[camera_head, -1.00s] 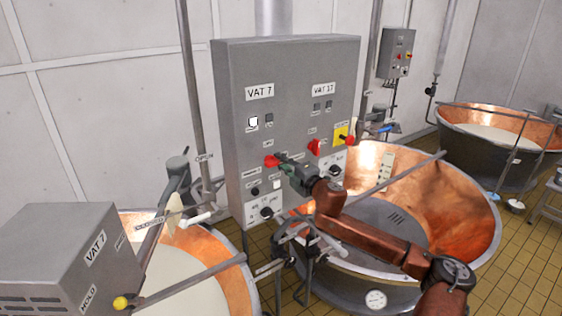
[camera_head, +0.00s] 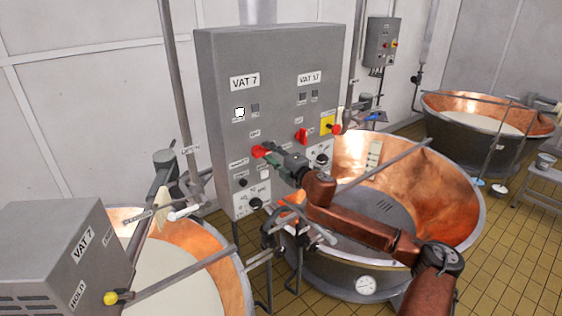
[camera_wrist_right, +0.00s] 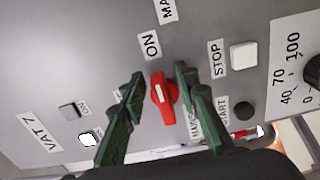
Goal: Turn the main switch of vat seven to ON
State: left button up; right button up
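The grey control cabinet (camera_head: 225,75) carries a VAT 7 label (camera_head: 244,82) on its left half. The red main switch (camera_head: 261,151) of vat seven sits below that label. In the right wrist view this red switch (camera_wrist_right: 163,98) has its white-marked end towards the ON label (camera_wrist_right: 151,45). My right gripper (camera_head: 272,157) is at the switch. In the wrist view its green fingers (camera_wrist_right: 161,76) are spread on both sides of the switch, with a clear gap on the left and a narrow one on the right. My left gripper is out of view.
A white lamp (camera_head: 240,113) under the VAT 7 label looks lit. A second red switch (camera_head: 301,136) and a yellow plate (camera_head: 328,123) sit on the VAT 17 side. A copper vat (camera_head: 440,195) stands below my right arm, and a grey VAT 7 box (camera_head: 50,240) stands front left.

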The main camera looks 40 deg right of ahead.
jog(key=s+a, duration=0.1)
jog(key=s, duration=1)
jog(key=shift+a, duration=0.15)
jog(key=shift+f, duration=0.1)
dwell(0.3)
